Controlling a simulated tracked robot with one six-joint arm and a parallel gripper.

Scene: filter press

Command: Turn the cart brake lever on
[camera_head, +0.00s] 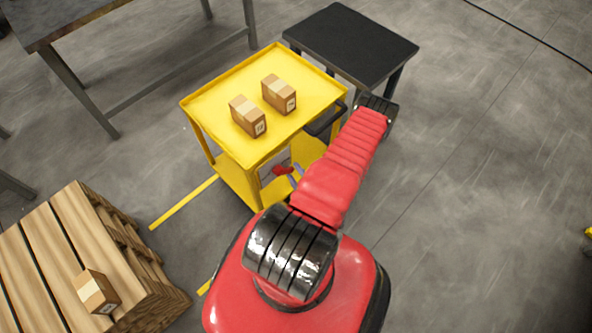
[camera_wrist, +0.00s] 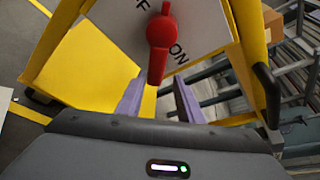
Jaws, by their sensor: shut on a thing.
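The cart brake lever (camera_wrist: 158,50) is red, with a round hub and a handle that points down in the wrist view. It sits on a white plate (camera_wrist: 203,22) marked "ON" to the right of the handle, with part of the "OFF" label at upper left. My gripper (camera_wrist: 160,82) has its lavender fingers on either side of the handle's end and is shut on it. In the head view the lever (camera_head: 281,170) shows small and red under the top of the yellow cart (camera_head: 205,98), partly hidden by my arm.
Two cardboard boxes (camera_head: 249,116) (camera_head: 279,94) lie on the cart's top. A black table (camera_head: 350,42) stands behind the cart. A wooden pallet stack (camera_head: 50,240) with a box (camera_head: 97,291) is at lower left.

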